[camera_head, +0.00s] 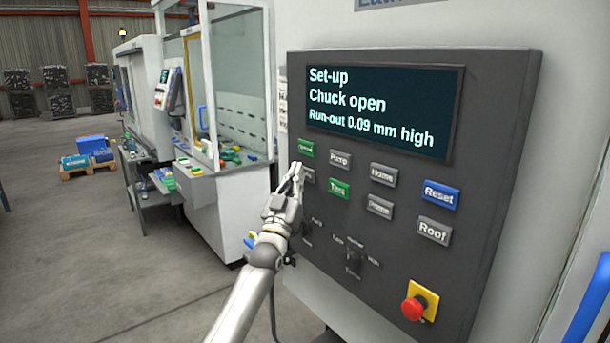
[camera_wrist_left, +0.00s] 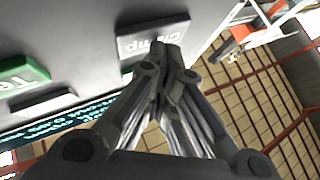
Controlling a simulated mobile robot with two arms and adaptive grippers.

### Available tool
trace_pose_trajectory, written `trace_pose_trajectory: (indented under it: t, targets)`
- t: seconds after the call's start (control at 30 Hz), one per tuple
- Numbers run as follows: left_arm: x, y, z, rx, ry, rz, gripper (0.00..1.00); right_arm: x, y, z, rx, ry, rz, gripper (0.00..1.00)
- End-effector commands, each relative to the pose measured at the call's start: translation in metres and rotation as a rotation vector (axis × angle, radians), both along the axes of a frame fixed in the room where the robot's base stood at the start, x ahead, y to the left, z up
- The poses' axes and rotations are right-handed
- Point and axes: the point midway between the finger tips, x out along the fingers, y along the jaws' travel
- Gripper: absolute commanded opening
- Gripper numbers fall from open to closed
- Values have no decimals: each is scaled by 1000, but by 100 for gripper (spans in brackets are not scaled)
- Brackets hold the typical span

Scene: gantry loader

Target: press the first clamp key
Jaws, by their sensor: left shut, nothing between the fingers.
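The grey clamp key (camera_head: 309,175) is at the left of the dark control panel (camera_head: 400,277), below a green key. My left gripper (camera_head: 297,168) is shut and empty, its fingertips at this key and partly covering it. In the left wrist view the key (camera_wrist_left: 148,33) shows the upside-down word "Clamp", and the shut fingertips (camera_wrist_left: 166,47) overlap its lower edge. I cannot tell whether they touch it. The screen (camera_head: 385,108) reads "Set-up", "Chuck open", "Run-out 0.09 mm high". My right gripper is not in view.
Nearby keys are the upper green key (camera_head: 306,148), grey Pump (camera_head: 340,160), green Test (camera_head: 339,188), Home (camera_head: 384,174) and blue Reset (camera_head: 441,195). A red stop button (camera_head: 413,308) sits lower right. Glass-walled machines stand behind on the left; the floor there has free room.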

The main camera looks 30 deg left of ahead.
Motion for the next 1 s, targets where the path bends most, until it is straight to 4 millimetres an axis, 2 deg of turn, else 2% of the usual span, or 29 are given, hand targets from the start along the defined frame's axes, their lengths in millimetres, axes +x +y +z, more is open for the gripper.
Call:
trace_pose_trajectory:
  t: [0.23,0.57,1.0]
  targets:
    - [-11,5,0,1,1,1,0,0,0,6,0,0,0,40]
    - [-13,5,-1,0,1,0,0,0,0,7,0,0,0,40]
    - [-50,21,0,1,2,1,0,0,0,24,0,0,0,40]
